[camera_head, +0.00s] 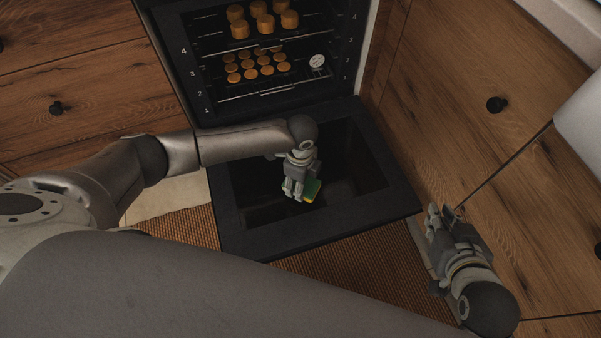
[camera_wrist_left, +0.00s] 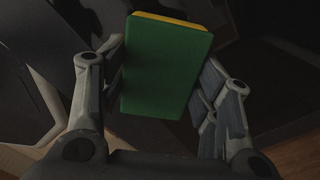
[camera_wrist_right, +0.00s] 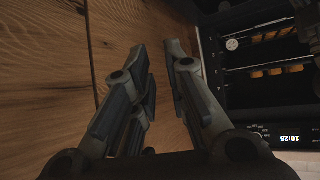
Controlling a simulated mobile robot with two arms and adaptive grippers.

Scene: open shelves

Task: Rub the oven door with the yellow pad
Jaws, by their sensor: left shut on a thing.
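The oven door (camera_head: 235,222) is folded down open, with a dark glass panel in a black frame. My left gripper (camera_head: 299,192) is over the glass, shut on the pad (camera_head: 313,190), which shows green with a yellow edge. In the left wrist view the pad (camera_wrist_left: 165,68) sits between the fingers, its green face towards the camera and a yellow strip at its top. Whether the pad touches the glass I cannot tell. My right gripper (camera_head: 440,215) is empty to the right of the door; its fingers (camera_wrist_right: 163,75) are apart in the right wrist view.
The oven holds racks with several round orange-brown pieces (camera_head: 262,22) and a white round dial (camera_head: 317,61). Wooden cabinets with black knobs (camera_head: 497,104) stand on both sides. A brown woven mat (camera_head: 350,268) lies on the floor below the door.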

